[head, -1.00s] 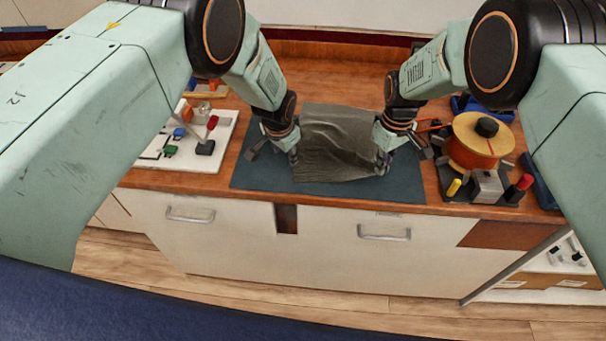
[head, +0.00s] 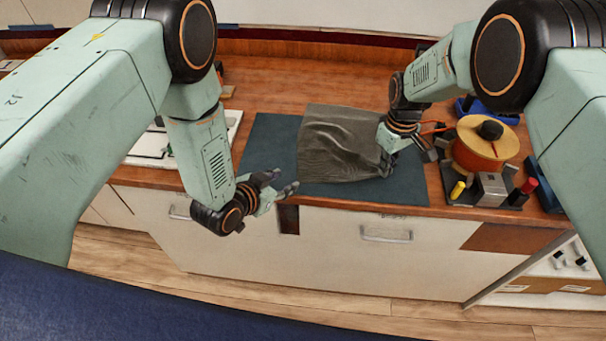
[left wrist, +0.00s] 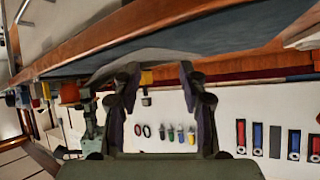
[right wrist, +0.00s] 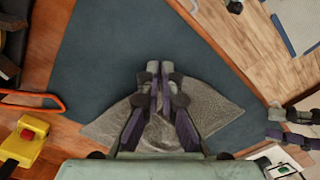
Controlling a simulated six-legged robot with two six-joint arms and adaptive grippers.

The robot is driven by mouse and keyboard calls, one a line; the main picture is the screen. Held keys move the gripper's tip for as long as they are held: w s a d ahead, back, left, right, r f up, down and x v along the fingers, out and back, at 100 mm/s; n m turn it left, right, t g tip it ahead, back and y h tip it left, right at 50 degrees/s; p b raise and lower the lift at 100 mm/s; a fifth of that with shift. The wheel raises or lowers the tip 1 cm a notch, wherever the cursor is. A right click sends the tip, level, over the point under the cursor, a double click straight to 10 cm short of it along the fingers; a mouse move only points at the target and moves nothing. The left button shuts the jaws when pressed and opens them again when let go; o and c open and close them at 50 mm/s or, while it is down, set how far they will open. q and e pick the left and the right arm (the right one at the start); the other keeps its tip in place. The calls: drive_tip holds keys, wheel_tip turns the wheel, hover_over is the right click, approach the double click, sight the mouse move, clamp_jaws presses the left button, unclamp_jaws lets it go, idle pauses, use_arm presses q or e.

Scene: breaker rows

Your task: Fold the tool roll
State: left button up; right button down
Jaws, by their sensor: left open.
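The tool roll (head: 335,150) is a dark grey, wrinkled cloth on a dark blue mat (head: 262,150) in the head view. My left gripper (head: 281,183) is open and empty, left of the cloth near the counter's front edge, clear of the cloth. Its spread fingers (left wrist: 158,75) show in the left wrist view. My right gripper (head: 386,168) is at the cloth's right front corner. In the right wrist view its fingers (right wrist: 160,70) are almost together, with cloth (right wrist: 215,105) bunched between and beside them. The fingers hide part of the cloth.
A spool of orange wire (head: 475,150) and a small metal block (head: 490,188) stand close to the right of my right gripper. A white board (head: 150,148) lies to the left, partly behind my left arm. The mat left of the cloth is bare.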

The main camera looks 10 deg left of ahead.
use_arm(q)
drive_tip(key=s+r+n+t, duration=0.1)
drive_tip(key=s+r+n, duration=0.1)
drive_tip(key=s, duration=0.2)
drive_tip(key=shift+x, duration=4.95)
drive_tip(key=shift+f, duration=0.1)
drive_tip(key=shift+a, duration=0.1)
clamp_jaws()
wheel_tip(320, 180, up, 4)
drive_tip(key=shift+w+r, duration=0.15)
drive_tip(key=shift+r, duration=0.4)
drive_tip(key=c, duration=0.8)
unclamp_jaws()
drive_tip(key=shift+c, duration=0.2)
